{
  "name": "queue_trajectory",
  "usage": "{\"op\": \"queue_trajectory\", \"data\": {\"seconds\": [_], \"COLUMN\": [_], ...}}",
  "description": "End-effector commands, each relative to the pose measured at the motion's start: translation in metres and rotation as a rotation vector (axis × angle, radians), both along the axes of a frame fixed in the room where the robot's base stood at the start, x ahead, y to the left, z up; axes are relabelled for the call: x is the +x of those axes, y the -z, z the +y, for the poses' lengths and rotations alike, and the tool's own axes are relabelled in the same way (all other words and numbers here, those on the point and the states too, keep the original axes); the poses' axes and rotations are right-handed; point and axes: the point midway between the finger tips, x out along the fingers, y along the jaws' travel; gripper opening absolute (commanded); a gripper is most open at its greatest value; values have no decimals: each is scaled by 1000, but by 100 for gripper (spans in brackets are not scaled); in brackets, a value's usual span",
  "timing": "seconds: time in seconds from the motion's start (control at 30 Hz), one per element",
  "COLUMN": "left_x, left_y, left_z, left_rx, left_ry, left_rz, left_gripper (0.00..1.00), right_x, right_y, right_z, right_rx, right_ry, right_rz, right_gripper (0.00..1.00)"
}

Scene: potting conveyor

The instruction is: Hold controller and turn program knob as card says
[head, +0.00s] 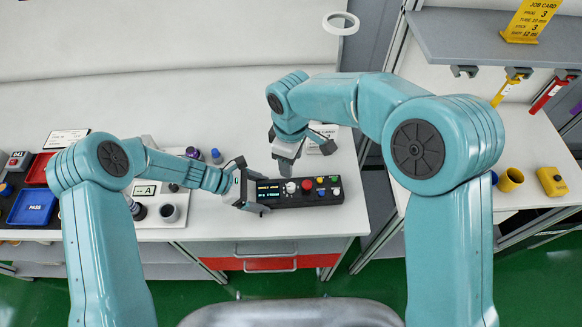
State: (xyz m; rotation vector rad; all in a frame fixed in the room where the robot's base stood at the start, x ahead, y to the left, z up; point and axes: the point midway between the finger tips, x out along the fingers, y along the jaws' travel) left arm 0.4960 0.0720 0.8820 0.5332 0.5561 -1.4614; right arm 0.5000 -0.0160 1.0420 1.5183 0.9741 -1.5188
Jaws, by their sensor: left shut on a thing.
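The controller (322,197) is a dark box on the white bench, with a lit display (269,190) at its left end. Its top carries a white round knob (291,187) and several coloured buttons. My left gripper (246,191) is shut on the controller's left end. My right gripper (287,160) hangs just above and behind the white knob, apart from it as far as I can see; its finger gap is unclear. The yellow job card (529,20) stands on the upper right shelf. Its first line seems to end in 3; the small print is hard to read.
A blue tray (33,207) marked PASS and a red tray (40,169) lie at the left. A white plate (160,217) with dark cups is left of the controller. A white card (322,139) lies behind my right gripper. A yellow cup (510,180) stands on the right bench.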

Motion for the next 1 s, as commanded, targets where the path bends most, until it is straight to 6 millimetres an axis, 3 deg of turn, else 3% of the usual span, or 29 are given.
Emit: {"op": "queue_trajectory", "data": {"seconds": [0.4, 0.43, 0.47, 0.77, 1.0], "left_x": [0, 0, 0, 1, -1], "left_y": [0, 0, 0, -3, -34], "left_z": [0, 0, 0, 4, 40], "left_rx": [-1, 0, 0, 0, 1], "left_ry": [-1, -1, -1, -2, -4], "left_rz": [-1, -1, -1, -1, -5], "left_gripper": [68, 93, 100, 100, 100], "right_x": [0, 0, 0, 0, 0], "right_y": [-5, -5, -5, -4, -4], "right_z": [0, 0, 0, 0, 0], "right_rx": [0, 0, 0, 0, 0], "right_ry": [0, 0, 0, 0, 0], "right_rz": [0, 0, 0, 0, 0], "right_gripper": [51, 51, 51, 51, 51]}}
